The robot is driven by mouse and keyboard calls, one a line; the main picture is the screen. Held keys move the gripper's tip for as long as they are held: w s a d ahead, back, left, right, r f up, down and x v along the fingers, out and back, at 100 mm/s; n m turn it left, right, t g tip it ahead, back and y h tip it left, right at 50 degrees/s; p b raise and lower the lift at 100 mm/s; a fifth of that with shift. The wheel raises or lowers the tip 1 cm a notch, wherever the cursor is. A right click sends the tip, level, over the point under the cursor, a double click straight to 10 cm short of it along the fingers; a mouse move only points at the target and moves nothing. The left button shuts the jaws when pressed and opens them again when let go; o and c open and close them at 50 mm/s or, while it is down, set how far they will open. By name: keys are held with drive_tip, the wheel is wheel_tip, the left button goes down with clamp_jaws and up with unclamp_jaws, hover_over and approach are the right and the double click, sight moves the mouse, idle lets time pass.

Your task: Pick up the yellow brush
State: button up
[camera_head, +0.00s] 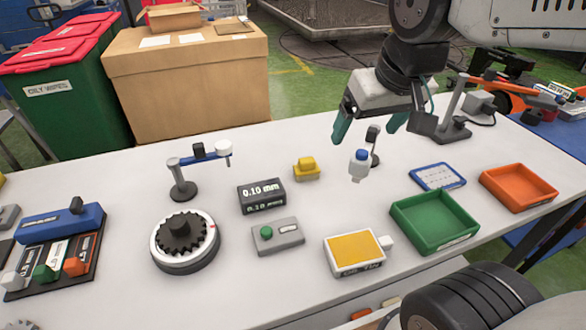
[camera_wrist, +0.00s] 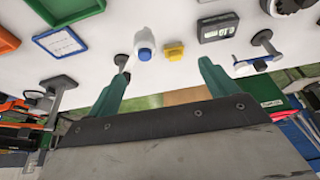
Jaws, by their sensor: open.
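The yellow brush (camera_head: 306,168) is a small yellow block with a raised top. It sits on the white table, behind and right of the black "0.10 mm" block. In the wrist view the brush (camera_wrist: 173,51) shows ahead of and between the fingers. My gripper (camera_head: 367,130) is open and empty above the table, to the right of the brush and apart from it. Its green fingers also show in the wrist view (camera_wrist: 163,70). The brush is not covered by anything in either view.
The black "0.10 mm" block (camera_head: 262,195) and a black-and-grey stand (camera_head: 184,184) are left of the brush. A green tray (camera_head: 438,243) and orange tray (camera_head: 546,200) lie right.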

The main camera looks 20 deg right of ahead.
drive_tip(key=w+a+f+g, duration=0.1)
drive_tip(key=w+f+g, duration=0.15)
drive_tip(key=w, duration=0.65)
drive_tip(key=g, duration=0.2)
hover_over(306, 158)
drive_tip(key=shift+m, duration=0.4)
wheel_tip(306, 158, down, 11)
drive_tip(key=shift+s+d+f, duration=0.1)
drive_tip(key=shift+f, duration=0.05)
wheel_tip(306, 158, down, 8)
drive_tip(key=shift+f, duration=0.1)
drive_tip(key=c, duration=1.1)
